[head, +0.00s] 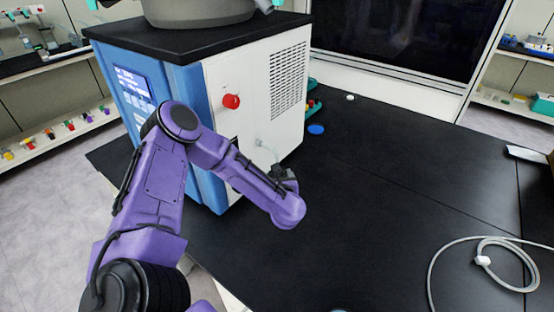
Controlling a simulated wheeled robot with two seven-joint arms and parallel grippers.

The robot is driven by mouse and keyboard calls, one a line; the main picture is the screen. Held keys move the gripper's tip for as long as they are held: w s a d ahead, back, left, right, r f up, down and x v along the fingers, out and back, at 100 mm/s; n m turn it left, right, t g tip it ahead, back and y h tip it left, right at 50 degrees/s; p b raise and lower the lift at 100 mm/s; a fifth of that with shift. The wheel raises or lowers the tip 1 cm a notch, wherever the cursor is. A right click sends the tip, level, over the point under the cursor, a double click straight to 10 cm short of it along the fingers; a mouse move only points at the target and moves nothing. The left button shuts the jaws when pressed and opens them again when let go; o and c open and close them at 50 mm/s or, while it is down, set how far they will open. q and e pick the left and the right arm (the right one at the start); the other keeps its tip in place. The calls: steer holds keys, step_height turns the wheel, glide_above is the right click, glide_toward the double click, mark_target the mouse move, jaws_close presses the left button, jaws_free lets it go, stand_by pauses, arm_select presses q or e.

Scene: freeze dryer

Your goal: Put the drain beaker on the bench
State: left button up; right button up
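I cannot make out a drain beaker in the head view. The freeze dryer (255,80) is a blue and white box with a black top, standing on the black bench (375,215). A pale fitting (264,144) with a thin tube is low on its white side. My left arm reaches across the front of the dryer. The dark end of my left gripper (286,176) shows only in part beside the dryer's lower side, mostly hidden behind my purple wrist. Its fingers, and anything between them, cannot be seen. My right gripper is out of view.
A coiled white hose (484,261) lies on the bench at the right. A blue round cap (316,129) and a small white piece (350,97) lie behind the dryer's corner. A red knob (231,101) sticks out from the dryer. The bench's middle is clear.

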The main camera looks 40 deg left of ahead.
arm_select(q)
steer(key=shift+f+b, duration=0.5)
steer(key=o, duration=1.2)
steer(key=shift+c, duration=0.2)
steer(key=b+v, duration=0.2)
steer(key=v, duration=0.8)
steer(key=shift+d+r, duration=0.15)
steer(key=shift+s, duration=0.2)
